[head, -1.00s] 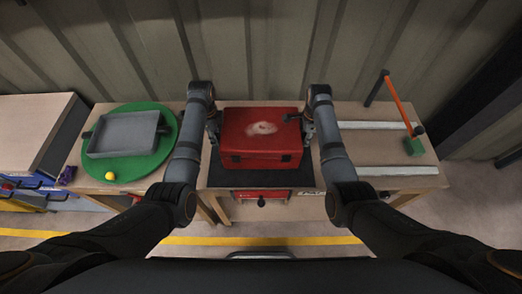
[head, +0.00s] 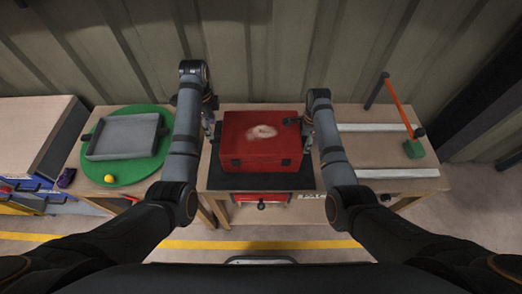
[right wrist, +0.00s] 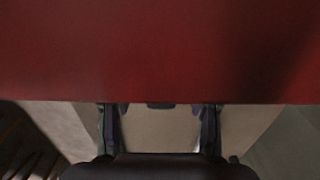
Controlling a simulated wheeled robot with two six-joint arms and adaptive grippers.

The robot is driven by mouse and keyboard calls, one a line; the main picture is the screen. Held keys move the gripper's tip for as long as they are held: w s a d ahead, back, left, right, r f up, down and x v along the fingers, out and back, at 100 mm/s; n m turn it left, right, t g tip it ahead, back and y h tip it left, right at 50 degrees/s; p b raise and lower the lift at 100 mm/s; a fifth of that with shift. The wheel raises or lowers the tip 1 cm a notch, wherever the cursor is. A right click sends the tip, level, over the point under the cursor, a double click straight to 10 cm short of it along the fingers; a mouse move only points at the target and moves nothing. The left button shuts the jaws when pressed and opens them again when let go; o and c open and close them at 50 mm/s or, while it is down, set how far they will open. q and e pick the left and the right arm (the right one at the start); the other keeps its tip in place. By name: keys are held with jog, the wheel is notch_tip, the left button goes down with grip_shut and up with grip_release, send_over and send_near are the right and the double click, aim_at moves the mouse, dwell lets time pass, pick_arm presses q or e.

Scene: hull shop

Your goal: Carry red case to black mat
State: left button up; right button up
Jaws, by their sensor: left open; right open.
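The red case (head: 262,142) sits upright on the black mat (head: 225,181), which shows along the case's front and sides on the table. My left gripper (head: 209,133) is at the case's left side, open, with a narrow gap to it. My right gripper (head: 305,132) is open at the case's right side; the head view does not show clearly whether it touches. In the right wrist view the red case (right wrist: 160,50) fills the upper part, and my right gripper's fingers (right wrist: 160,130) stand apart below its edge with nothing between them.
White rails (head: 400,173) and an orange-handled tool with a green head (head: 414,149) are on the right. A corrugated wall stands behind.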

pick_arm(q)
notch_tip(320, 180, up, 4)
jog(key=shift+f, duration=0.15)
pick_arm(e)
notch_tip(320, 180, up, 12)
dwell(0.4)
dwell(0.4)
